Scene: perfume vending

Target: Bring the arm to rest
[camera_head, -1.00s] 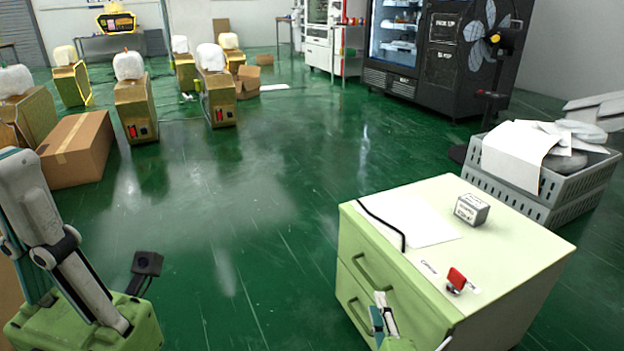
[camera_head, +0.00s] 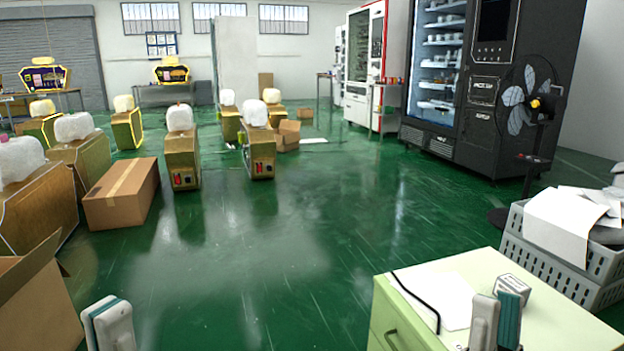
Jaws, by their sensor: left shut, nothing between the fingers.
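My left gripper (camera_head: 110,325) shows at the bottom left edge, pointing up. Its pale fingers with teal edges are together and hold nothing. My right gripper (camera_head: 498,322) shows at the bottom right, in front of the pale green cabinet (camera_head: 388,322). Its grey and teal fingertips stand close beside each other, and I cannot tell whether they are open or shut. The rest of both arms is below the picture. A small grey-white box (camera_head: 512,284) sits on the cabinet top behind the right gripper, partly hidden by it.
White paper (camera_head: 440,298) with a black cord lies on the cabinet. A grey crate (camera_head: 545,255) stands at the right, near a black fan (camera_head: 530,100). Cardboard boxes (camera_head: 122,195) and several gold units stand at the left. The green floor (camera_head: 270,270) in the middle is clear.

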